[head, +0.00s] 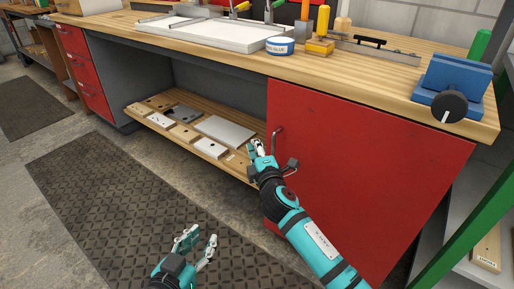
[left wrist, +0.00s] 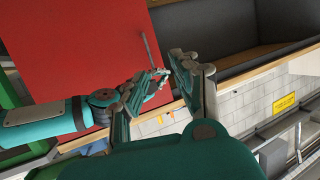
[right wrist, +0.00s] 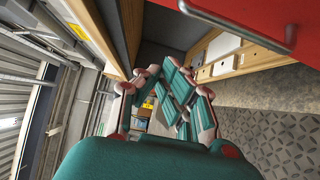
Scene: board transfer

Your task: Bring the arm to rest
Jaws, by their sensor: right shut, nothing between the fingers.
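My right gripper (head: 257,148) is shut and empty. It is in front of the open lower shelf, just left of the red cabinet door (head: 360,165) and its metal handle (head: 277,140). Whether it touches the door or shelf edge I cannot tell. Its fingers also show in the right wrist view (right wrist: 160,72). My left gripper (head: 203,236) is low at the bottom of the head view, above the dark floor mat. Its fingers are apart with nothing between them, also in the left wrist view (left wrist: 163,70).
The lower shelf (head: 137,115) holds several small boards and a grey panel (head: 225,130). A green post (head: 460,230) stands at right. The floor mat (head: 90,180) is clear.

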